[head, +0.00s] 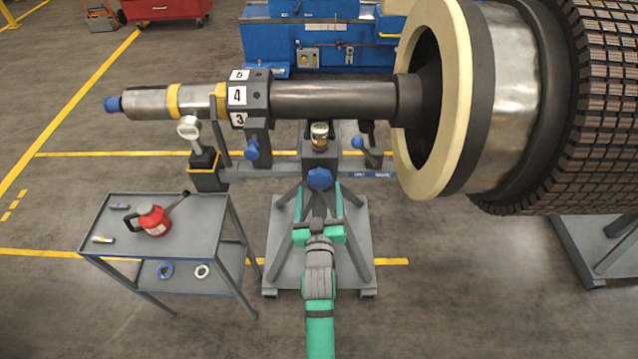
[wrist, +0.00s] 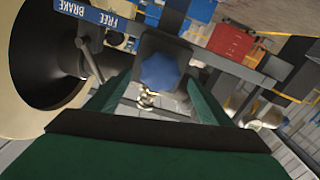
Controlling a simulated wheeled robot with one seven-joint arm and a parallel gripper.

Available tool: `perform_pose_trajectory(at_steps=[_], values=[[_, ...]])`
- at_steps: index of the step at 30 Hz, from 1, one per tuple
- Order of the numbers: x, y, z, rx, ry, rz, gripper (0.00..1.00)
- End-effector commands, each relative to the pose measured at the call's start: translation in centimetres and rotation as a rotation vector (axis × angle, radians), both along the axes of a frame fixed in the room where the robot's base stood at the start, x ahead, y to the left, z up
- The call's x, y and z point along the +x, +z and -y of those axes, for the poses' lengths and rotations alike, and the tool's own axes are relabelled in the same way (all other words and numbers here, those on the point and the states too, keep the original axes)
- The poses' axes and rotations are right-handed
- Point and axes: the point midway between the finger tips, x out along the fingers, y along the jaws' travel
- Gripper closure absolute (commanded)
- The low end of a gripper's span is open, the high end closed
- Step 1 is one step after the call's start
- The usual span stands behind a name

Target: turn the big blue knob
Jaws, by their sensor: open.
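The big blue knob (head: 320,178) sits low on the front of the rotor stand, below a small gauge, in the middle of the head view. In the wrist view the knob (wrist: 159,72) is a faceted blue cap just beyond my fingers. My green gripper (head: 321,190) reaches up from below, with one finger at each side of the knob's lower edge. In the wrist view my gripper (wrist: 155,92) is open, its fingers spread left and right with the knob between or just beyond the tips. I cannot tell whether either finger touches it.
The rotor shaft (head: 335,101) runs above my gripper, with a large flange (head: 455,100) at right. Smaller blue knobs (head: 252,149) flank the stand. A grey cart (head: 205,225) with a red can (head: 152,219) stands at left. A FREE/BRAKE label (wrist: 97,17) shows in the wrist view.

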Motion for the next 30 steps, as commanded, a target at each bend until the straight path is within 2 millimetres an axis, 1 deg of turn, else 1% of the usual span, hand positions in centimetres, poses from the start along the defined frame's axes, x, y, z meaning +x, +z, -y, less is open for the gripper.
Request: perform_pose_trajectory(at_steps=[1, 3, 6, 9, 13, 20, 21, 23, 24, 26, 30], values=[[0.9, 0.1, 0.0, 0.001, 0.000, 0.002, 0.26], [1.8, 0.1, -0.1, 0.001, 0.001, 0.002, 0.26], [2.8, 0.1, -0.1, 0.001, 0.001, 0.001, 0.26], [3.5, 0.0, -0.1, 0.001, 0.001, 0.001, 0.26], [3.9, 0.0, -0.1, 0.001, 0.001, 0.001, 0.26], [3.9, 0.0, -0.1, 0.001, 0.001, 0.001, 0.26], [3.9, 0.0, -0.1, 0.001, 0.001, 0.001, 0.31], [3.9, 0.0, -0.1, 0.001, 0.001, 0.001, 0.45], [3.9, 0.0, -0.1, 0.001, 0.001, 0.001, 0.55], [3.9, 0.0, -0.1, 0.001, 0.001, 0.001, 0.67], [3.9, 0.0, -0.1, 0.002, 0.001, 0.001, 0.67]])
